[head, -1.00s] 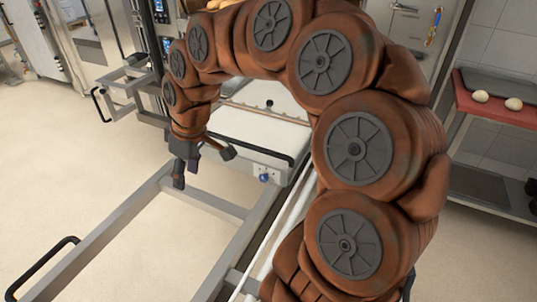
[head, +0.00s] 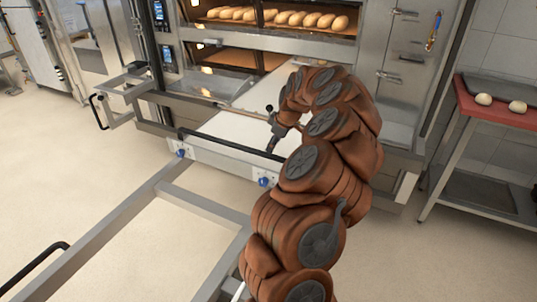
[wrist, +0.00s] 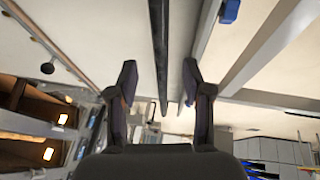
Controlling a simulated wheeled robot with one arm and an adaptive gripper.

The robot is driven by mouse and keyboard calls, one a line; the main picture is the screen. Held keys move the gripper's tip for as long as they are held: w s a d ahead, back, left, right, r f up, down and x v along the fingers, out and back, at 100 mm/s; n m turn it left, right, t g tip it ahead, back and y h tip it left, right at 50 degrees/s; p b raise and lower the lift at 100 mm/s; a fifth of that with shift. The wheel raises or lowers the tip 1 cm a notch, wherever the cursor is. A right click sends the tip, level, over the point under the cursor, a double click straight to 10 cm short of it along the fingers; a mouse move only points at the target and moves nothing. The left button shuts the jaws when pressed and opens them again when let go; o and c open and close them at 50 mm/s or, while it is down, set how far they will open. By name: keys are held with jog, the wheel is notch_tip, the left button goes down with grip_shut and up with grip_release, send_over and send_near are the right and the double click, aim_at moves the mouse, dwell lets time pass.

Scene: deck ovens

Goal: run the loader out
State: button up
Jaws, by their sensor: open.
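The loader (head: 225,131) is a pale flat belt bed in front of the open lower oven deck. A black handle bar (head: 225,147) runs along its front, with blue knobs (head: 264,182) below. My gripper (head: 272,143) is open and empty, pointing down at the right part of the bar. In the wrist view the bar (wrist: 158,40) runs lengthwise between my two spread fingers (wrist: 160,78), with a gap on each side. I cannot tell how deep the bar sits between them. My arm hides the loader's right side.
A grey rail frame (head: 130,213) extends toward me over open floor, with a black handle (head: 35,270) at left. Loaves (head: 310,20) fill the upper oven deck. A red-topped table (head: 490,105) with dough balls stands at right. A bracket (head: 120,90) juts out at left.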

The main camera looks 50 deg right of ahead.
aim_at(268, 154)
jog(key=shift+p+x, duration=0.5)
jog(key=shift+x, duration=3.2)
grip_shut()
